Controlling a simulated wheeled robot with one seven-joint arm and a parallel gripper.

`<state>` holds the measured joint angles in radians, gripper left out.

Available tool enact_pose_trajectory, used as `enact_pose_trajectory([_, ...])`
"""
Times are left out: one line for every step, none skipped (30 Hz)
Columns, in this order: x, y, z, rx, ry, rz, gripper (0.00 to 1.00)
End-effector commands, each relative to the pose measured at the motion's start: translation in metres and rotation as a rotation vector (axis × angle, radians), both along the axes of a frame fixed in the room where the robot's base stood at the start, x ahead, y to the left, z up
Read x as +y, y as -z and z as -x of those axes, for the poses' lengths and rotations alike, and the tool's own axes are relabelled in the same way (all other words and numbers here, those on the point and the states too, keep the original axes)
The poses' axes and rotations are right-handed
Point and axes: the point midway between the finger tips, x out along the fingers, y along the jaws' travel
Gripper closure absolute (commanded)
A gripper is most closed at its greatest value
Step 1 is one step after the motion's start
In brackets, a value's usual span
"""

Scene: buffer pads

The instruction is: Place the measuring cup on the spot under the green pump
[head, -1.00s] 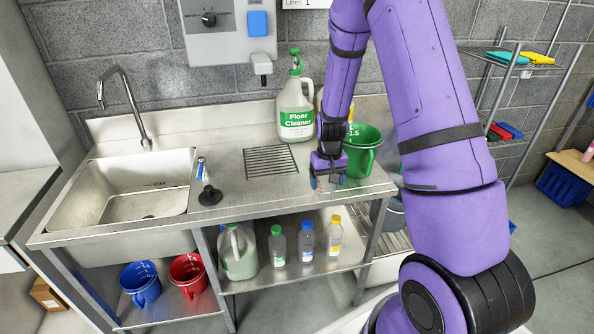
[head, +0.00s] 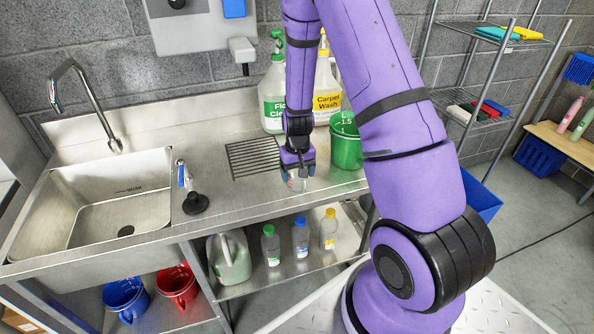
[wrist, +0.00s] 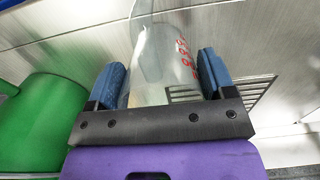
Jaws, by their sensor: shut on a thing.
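The clear measuring cup with red markings (wrist: 165,60) is between the blue finger pads of my gripper (wrist: 167,85) in the wrist view. In the head view my gripper (head: 298,176) is shut on the cup (head: 298,184), over the steel counter near its front edge. I cannot tell whether the cup's base touches the counter. The green pump (head: 277,42) tops the white Floor Cleaner jug (head: 272,95) at the back wall, behind and left of my gripper. A slotted drain grate (head: 252,158) lies in front of that jug, left of my gripper.
A green jug (head: 346,145) stands close to the right of my gripper. The yellow-labelled Carpet Wash jug (head: 327,95) stands behind. Counter between the grate and the front edge is clear.

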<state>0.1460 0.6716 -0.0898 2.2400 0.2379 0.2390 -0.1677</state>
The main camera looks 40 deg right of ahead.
Motion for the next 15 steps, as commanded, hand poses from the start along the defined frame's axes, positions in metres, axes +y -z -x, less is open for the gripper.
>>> enact_pose_trajectory([0.0,-0.0006,-0.0002,-0.001,0.0,0.0,0.47])
enact_pose_trajectory([-0.0001,-0.0006,-0.0002,-0.001,0.0,0.0,0.47])
enact_pose_trajectory([-0.0001,-0.0006,-0.0002,-0.001,0.0,0.0,0.47])
enact_pose_trajectory([-0.0001,-0.0005,-0.0002,0.0,0.0,0.0,0.47])
enact_pose_trajectory([-0.0001,-0.0003,-0.0002,0.0,0.0,0.0,0.47])
enact_pose_trajectory([-0.0001,0.0005,-0.0001,0.0,0.0,0.0,0.47])
enact_pose_trajectory([-0.0001,0.0013,-0.0001,0.0,0.0,0.0,0.47])
enact_pose_trajectory([-0.0001,0.0021,-0.0001,0.0,0.0,0.0,0.47])
enact_pose_trajectory([-0.0001,0.0027,-0.0001,0.0,0.0,0.0,0.22])
enact_pose_trajectory([-0.0002,0.0024,-0.0002,0.0,0.0,0.0,0.15])
enact_pose_trajectory([-0.0002,0.0023,-0.0002,0.0,0.0,0.0,0.08])
enact_pose_trajectory([-0.0002,0.0023,-0.0002,0.0,0.0,0.0,0.0])
enact_pose_trajectory([-0.0002,0.0023,-0.0002,0.0,0.0,0.0,0.0])
enact_pose_trajectory([-0.0002,0.0023,-0.0002,0.0,0.0,0.0,0.0])
enact_pose_trajectory([-0.0002,0.0022,-0.0002,0.0,0.0,0.0,0.0])
